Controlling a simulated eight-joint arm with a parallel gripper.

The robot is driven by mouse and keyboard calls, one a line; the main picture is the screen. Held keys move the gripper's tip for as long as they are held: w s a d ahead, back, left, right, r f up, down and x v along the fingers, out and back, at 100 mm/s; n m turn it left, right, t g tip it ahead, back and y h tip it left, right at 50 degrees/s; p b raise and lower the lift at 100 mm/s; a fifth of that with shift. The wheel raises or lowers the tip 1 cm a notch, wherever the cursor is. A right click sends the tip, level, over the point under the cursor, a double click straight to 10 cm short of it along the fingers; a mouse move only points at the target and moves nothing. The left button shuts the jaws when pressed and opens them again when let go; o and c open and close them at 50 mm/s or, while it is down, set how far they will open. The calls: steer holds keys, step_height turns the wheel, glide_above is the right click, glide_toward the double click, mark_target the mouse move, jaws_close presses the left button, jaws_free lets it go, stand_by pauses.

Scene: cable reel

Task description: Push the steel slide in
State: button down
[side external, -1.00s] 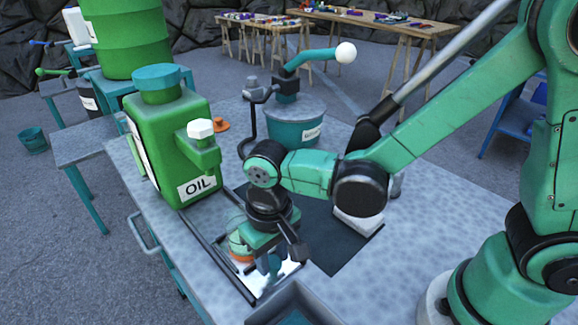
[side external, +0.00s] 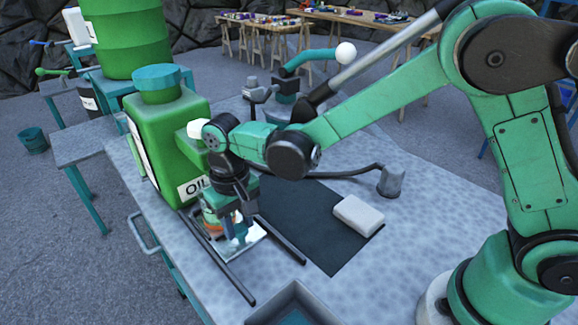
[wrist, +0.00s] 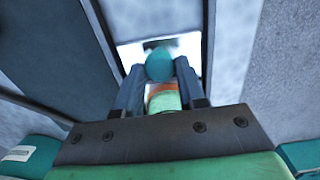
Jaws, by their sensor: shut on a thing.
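The steel slide (side external: 250,239) is a bright shiny plate lying between two black rails on the bench, close in front of the green oil can (side external: 175,150). A teal knob stands on it, and an orange and pale green round part is beside the knob. My gripper (side external: 236,234) points down over the slide. In the wrist view, its fingers (wrist: 159,85) are shut on the teal knob (wrist: 159,66), and the bright slide (wrist: 191,46) shows beyond. My wrist and fingers hide part of the slide and the round part.
The black rails (side external: 232,284) run bare towards the front. A dark mat (side external: 305,222) lies right of them, with a pale block (side external: 358,213) on it. A grey tray (side external: 296,305) is at the front edge. A black cable (side external: 335,175) and its grey end piece lie behind the mat.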

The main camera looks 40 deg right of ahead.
steer(key=shift+w, duration=0.2)
steer(key=c, duration=0.5)
jaws_free()
steer(key=shift+r, duration=2.85)
steer(key=shift+s+d+r, duration=0.15)
steer(key=shift+d+r, duration=0.05)
steer(key=shift+d, duration=0.1)
steer(key=s+d+r+t, duration=0.4)
steer(key=s+d+t, duration=0.3)
steer(key=d, duration=0.6)
steer(key=shift+s+d+r, duration=0.15)
steer(key=shift+s+d, duration=0.05)
steer(key=shift+s, duration=0.5)
